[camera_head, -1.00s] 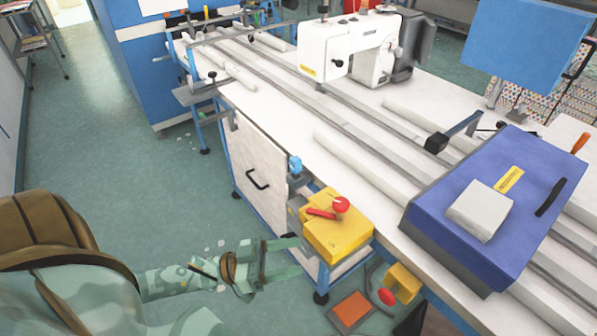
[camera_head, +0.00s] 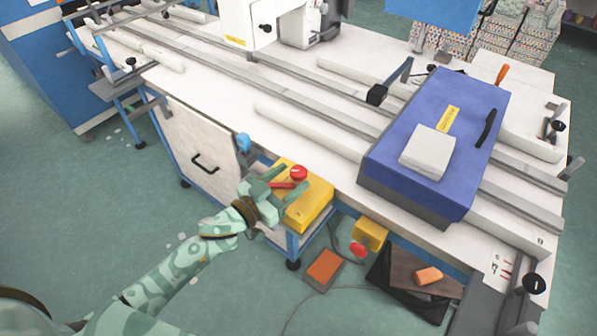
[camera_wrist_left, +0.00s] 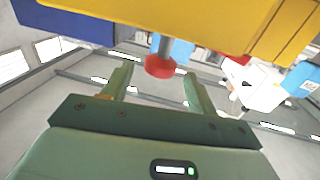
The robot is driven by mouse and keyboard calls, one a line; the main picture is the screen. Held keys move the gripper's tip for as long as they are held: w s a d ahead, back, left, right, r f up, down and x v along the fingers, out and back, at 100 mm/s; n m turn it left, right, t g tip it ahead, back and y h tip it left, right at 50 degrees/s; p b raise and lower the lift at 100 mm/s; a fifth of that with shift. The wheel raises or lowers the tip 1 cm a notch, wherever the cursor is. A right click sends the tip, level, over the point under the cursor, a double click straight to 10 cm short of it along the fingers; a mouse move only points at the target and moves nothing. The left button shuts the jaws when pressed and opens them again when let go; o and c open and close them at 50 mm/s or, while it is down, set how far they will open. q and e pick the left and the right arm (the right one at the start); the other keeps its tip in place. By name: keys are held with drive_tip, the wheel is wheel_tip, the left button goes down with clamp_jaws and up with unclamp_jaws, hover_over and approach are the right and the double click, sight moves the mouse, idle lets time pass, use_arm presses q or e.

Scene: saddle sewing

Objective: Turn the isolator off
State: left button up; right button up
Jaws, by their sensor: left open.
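The isolator is a yellow box (camera_head: 308,207) on a small shelf at the table's front side, with a red lever (camera_head: 282,185) and a round red knob (camera_head: 298,172) on top. My left gripper (camera_head: 277,186) is open at the box's left side, its fingers by the red lever and partly covering it. In the left wrist view the yellow box (camera_wrist_left: 225,25) fills the top. A red knob on a grey stem (camera_wrist_left: 160,67) shows in the gap between the open fingers (camera_wrist_left: 156,85), beyond their tips. Whether the fingers touch the lever cannot be told. My right gripper is not in view.
A blue box with a grey pad (camera_head: 428,152) sits on the white table, right of the isolator. A smaller yellow box (camera_head: 371,234) with a red button hangs below the table edge. A blue knob (camera_head: 243,142) stands left of the isolator.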

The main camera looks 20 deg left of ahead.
sight(292, 177)
use_arm(q)
drive_tip(key=x, duration=0.2)
drive_tip(key=shift+w+d, duration=0.2)
drive_tip(key=shift+w, duration=0.1)
drive_tip(key=shift+w+d, duration=0.2)
drive_tip(key=shift+w, duration=0.2)
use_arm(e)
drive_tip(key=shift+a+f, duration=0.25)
use_arm(q)
drive_tip(key=shift+c, duration=0.2)
